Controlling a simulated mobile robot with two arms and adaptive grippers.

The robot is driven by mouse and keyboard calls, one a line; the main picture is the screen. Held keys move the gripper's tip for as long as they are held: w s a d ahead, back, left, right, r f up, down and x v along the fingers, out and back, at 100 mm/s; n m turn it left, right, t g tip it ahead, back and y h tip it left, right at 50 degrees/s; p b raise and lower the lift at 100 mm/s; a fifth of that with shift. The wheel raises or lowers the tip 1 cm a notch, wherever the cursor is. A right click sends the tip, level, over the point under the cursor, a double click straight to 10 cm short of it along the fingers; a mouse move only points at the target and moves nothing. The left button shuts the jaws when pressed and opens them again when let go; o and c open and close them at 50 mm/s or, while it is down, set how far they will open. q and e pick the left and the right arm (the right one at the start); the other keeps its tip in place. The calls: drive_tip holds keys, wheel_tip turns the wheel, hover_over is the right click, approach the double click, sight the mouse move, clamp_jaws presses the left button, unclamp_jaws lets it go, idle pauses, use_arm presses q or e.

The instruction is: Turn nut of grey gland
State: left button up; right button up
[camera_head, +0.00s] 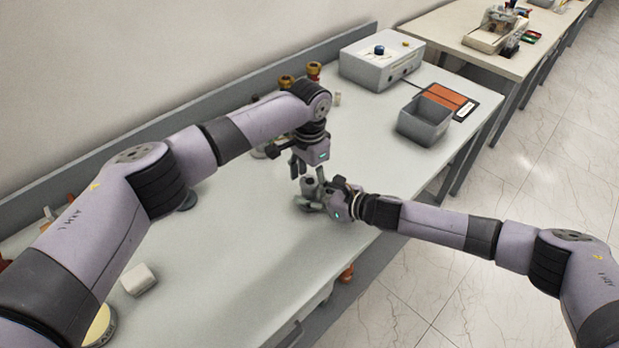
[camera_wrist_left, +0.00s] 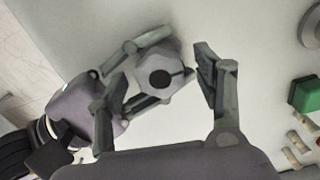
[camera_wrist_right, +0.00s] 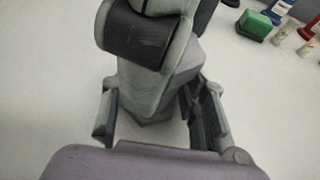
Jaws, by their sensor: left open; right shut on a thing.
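The grey gland (camera_wrist_left: 158,78) shows in the left wrist view as a round grey piece with a dark centre. My right gripper (camera_head: 312,198) is shut on it, low over the table. In the right wrist view the grey body (camera_wrist_right: 152,95) between my right fingers is partly hidden by my left gripper in front. My left gripper (camera_head: 308,165) points down just above the gland. Its fingers are open, one on each side of the gland in the left wrist view, with a visible gap at the right finger. Whether the other finger touches it I cannot tell.
A grey control box (camera_head: 381,60) and an open grey bin (camera_head: 425,121) stand toward the back right. A white block (camera_head: 138,280) lies at the front left. A green block (camera_wrist_left: 304,95) and small parts are near the wall. The table's front middle is clear.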

use_arm(q)
drive_tip(key=c, duration=1.2)
drive_tip(key=shift+o, duration=0.2)
drive_tip(key=shift+n, duration=0.3)
drive_tip(key=n, duration=0.4)
drive_tip(key=shift+s+n, duration=0.1)
drive_tip(key=shift+n, duration=0.3)
drive_tip(key=n, duration=0.5)
drive_tip(key=shift+n, duration=0.3)
